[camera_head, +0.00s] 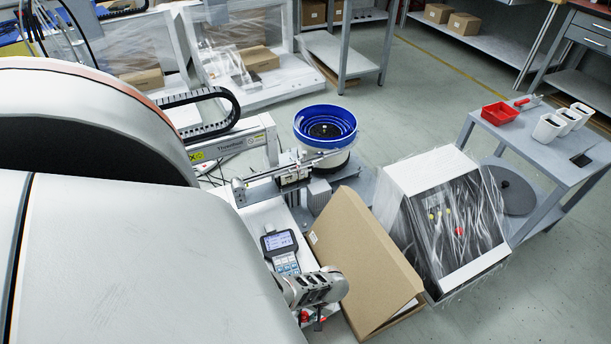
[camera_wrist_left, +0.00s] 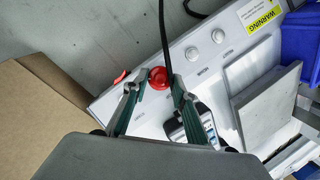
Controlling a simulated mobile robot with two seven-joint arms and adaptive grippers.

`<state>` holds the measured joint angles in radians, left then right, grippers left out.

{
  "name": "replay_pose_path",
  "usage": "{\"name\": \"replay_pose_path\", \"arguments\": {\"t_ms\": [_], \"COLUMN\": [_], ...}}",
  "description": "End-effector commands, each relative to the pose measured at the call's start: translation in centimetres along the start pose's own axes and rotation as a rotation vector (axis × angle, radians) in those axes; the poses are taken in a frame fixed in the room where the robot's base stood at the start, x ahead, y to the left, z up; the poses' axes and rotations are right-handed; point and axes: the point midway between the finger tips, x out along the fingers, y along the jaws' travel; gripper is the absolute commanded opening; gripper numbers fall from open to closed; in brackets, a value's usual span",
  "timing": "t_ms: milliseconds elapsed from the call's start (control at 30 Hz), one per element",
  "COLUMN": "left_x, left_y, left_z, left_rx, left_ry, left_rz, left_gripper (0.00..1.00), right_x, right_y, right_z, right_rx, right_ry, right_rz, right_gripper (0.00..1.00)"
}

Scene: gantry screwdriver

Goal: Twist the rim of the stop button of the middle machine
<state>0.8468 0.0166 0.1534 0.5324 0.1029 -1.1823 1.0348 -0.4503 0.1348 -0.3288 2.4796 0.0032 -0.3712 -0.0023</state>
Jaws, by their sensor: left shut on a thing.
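The red stop button (camera_wrist_left: 160,76) sits on the light panel of the middle machine (camera_wrist_left: 148,116) in the left wrist view. My left gripper (camera_wrist_left: 157,84) is shut on the button, with one finger at each side of its rim. In the head view my left gripper (camera_head: 318,312) is low on the machine's panel, beside the handheld terminal (camera_head: 281,250). There the button is mostly hidden by the gripper. My right gripper is in neither view.
A red switch (camera_wrist_left: 120,76) lies just left of the button. Two white knobs (camera_wrist_left: 204,45) and a black cable (camera_wrist_left: 164,30) are close by. A cardboard box (camera_head: 362,260) stands right beside the machine. A plastic-wrapped machine (camera_head: 480,265) is farther right.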

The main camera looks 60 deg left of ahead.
Motion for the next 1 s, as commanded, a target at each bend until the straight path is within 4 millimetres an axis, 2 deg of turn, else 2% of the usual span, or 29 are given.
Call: {"name": "replay_pose_path", "arguments": {"t_ms": [600, 633, 700, 1000], "left_x": [0.19, 0.19, 0.19, 0.08], "left_y": [0.05, 0.05, 0.05, 0.04], "left_z": [0.26, 0.26, 0.24, 0.1], "left_rx": [0.045, 0.045, 0.045, 0.044], "left_ry": [-0.003, -0.003, -0.003, -0.001], "left_rz": [-0.017, -0.017, -0.017, -0.017], "left_gripper": [0.05, 0.32, 0.44, 0.44], "right_x": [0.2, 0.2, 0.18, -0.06], "right_y": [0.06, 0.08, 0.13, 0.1], "right_z": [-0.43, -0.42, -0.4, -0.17], "right_rx": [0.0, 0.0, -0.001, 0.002], "right_ry": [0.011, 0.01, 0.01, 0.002], "right_rz": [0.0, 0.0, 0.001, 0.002], "right_gripper": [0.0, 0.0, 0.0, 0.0]}}
